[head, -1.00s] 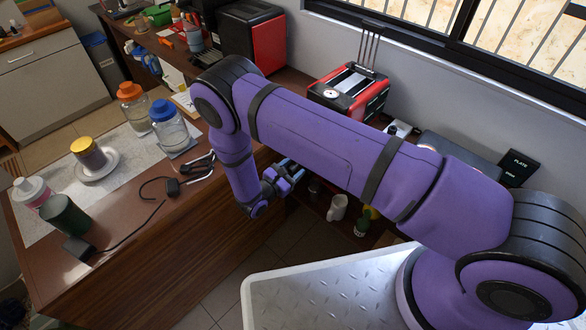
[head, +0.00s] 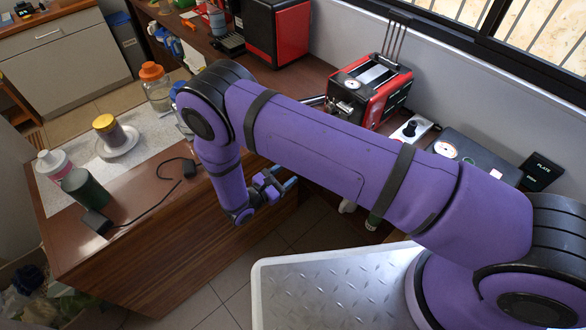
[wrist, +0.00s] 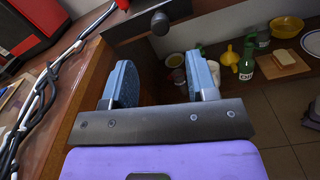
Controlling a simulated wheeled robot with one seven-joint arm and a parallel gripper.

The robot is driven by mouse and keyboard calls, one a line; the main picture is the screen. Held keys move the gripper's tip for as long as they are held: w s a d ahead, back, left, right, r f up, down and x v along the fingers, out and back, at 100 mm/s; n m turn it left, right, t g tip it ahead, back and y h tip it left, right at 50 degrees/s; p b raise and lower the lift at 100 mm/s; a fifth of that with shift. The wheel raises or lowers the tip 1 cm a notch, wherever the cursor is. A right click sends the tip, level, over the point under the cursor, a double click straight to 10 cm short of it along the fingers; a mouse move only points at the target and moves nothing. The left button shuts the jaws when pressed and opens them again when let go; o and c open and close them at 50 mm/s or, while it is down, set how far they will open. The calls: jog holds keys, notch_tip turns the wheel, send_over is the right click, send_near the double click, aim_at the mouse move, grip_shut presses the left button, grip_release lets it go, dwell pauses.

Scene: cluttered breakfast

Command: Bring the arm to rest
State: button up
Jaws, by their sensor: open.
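My purple arm reaches across the head view, with its far end bent down beside the wooden counter. My gripper (head: 276,186) hangs in front of the counter's side, above the floor. In the wrist view my gripper (wrist: 163,82) shows two blue fingers set wide apart with nothing between them. The gripper is open and empty. My arm hides part of the counter top and of the low shelf behind it.
The counter (head: 150,205) carries a gold-lidded jar (head: 108,129), an orange-lidded jar (head: 155,84) and a dark green cylinder (head: 84,189). Low down, the wrist view shows a green bottle (wrist: 245,66) and a yellow bowl (wrist: 286,26).

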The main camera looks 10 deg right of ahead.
jog(key=shift+s+a, duration=0.15)
jog(key=shift+a, duration=0.05)
dwell(0.4)
jog(key=w+d+r+m+g, duration=0.2)
jog(key=d+r+m+g, duration=0.15)
jog(key=r, duration=0.55)
jog(key=w+d+r+m+g, duration=0.2)
jog(key=w+r+m+g, duration=0.15)
jog(key=r, duration=0.55)
jog(key=s+d+r+m+g+y, duration=0.25)
jog(key=d+r, duration=0.25)
jog(key=r, duration=0.4)
jog(key=s+d+r+m+g+y, duration=0.1)
jog(key=d+r+m+g+y, duration=0.2)
jog(key=r, duration=0.6)
jog(key=s+d+r+m+t+y, duration=0.2)
jog(key=s+d+r+m+y, duration=0.35)
jog(key=s+d+r, duration=0.6)
jog(key=s+d+r+m+t+y, duration=0.1)
jog(key=s+r+m+t, duration=0.1)
jog(key=s, duration=0.4)
jog(key=s+d+r+m+t+y, duration=0.1)
jog(key=s+r+m+t+y, duration=0.1)
jog(key=s+r, duration=0.3)
jog(key=shift+s+r+m+t+y, duration=0.3)
jog(key=shift+s+m+t, duration=0.3)
jog(key=shift+s, duration=0.6)
